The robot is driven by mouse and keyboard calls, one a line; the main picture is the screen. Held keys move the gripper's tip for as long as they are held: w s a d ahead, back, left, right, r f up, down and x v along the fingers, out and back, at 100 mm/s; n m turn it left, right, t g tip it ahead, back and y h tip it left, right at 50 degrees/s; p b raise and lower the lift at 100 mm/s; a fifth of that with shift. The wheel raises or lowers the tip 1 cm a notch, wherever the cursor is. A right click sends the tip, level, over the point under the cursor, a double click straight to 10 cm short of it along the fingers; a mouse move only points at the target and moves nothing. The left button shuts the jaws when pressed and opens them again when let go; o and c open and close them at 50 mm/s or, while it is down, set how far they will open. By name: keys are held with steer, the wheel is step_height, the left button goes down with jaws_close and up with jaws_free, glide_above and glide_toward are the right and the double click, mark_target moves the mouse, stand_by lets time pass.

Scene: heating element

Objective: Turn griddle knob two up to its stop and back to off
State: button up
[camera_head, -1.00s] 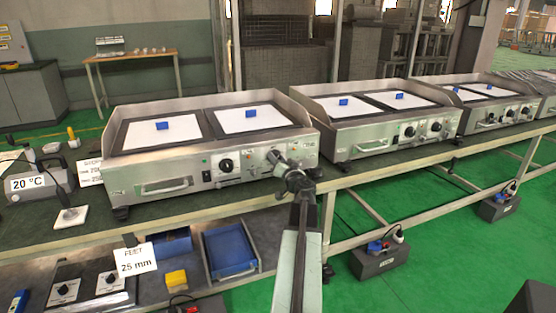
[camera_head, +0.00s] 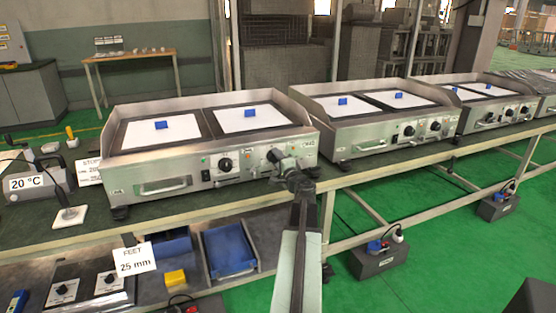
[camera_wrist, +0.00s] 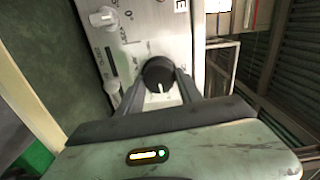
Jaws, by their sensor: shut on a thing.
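The nearest griddle (camera_head: 134,174) stands on the bench with two plates on top. Its left black knob (camera_head: 225,165) is uncovered. A white pointer mark on the knob faces down toward the wrist. Some panel print is visible around it, too small to read surely.
In the wrist view a pale small knob (camera_wrist: 102,17) and a slotted lever (camera_wrist: 111,84) lie left of the held knob. More griddles (camera_head: 360,142) stand to the right. A lower shelf holds a blue tray (camera_head: 228,248) and a sign (camera_head: 134,260).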

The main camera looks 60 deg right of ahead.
steer(key=m, duration=1.9)
steer(key=shift+a+f, duration=0.15)
steer(key=shift+f, duration=0.1)
steer(key=m, duration=0.6)
steer(key=shift+w, duration=0.1)
steer(key=shift+m, duration=0.4)
steer(key=o, duration=1.3)
steer(key=shift+o, duration=0.2)
steer(key=shift+a, duration=0.1)
steer(key=shift+a, duration=0.1)
